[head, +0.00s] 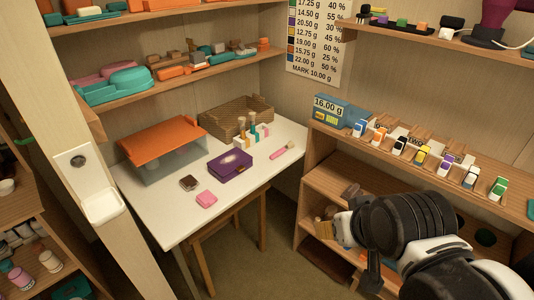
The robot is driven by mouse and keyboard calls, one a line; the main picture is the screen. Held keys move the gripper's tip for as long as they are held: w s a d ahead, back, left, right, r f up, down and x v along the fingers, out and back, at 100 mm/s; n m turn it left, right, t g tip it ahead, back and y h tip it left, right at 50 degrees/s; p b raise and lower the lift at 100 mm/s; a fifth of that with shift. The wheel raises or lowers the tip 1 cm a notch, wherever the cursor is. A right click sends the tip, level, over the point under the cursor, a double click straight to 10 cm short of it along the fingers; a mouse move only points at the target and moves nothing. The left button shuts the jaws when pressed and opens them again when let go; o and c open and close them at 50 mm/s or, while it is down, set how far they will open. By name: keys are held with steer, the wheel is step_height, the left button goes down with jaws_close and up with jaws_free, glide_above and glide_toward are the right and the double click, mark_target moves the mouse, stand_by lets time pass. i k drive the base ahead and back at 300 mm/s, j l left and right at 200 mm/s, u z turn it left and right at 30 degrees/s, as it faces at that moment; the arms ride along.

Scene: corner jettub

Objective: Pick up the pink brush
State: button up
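The pink brush (281,151) lies on the white table (190,222), near its right side and beside the small colored blocks. Its handle is pink and its tip end is paler. My arm comes in from the lower right, in front of the wooden shelf unit. The dark end of my gripper (369,272) hangs at the lower right, well apart from the brush. The fingers cannot be made out clearly, so I cannot tell whether they are open or shut. Nothing covers the brush.
A shelf unit (306,189) stands right of the table; a stool (228,230) is beneath. The front table corner is bare.

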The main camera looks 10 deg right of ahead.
mark_target(290, 145)
steer(key=i+l+u, duration=0.1)
steer(key=i+u, duration=0.3)
steer(key=i+l+u, duration=0.35)
steer(key=i, duration=0.15)
steer(key=i+l+u, duration=0.4)
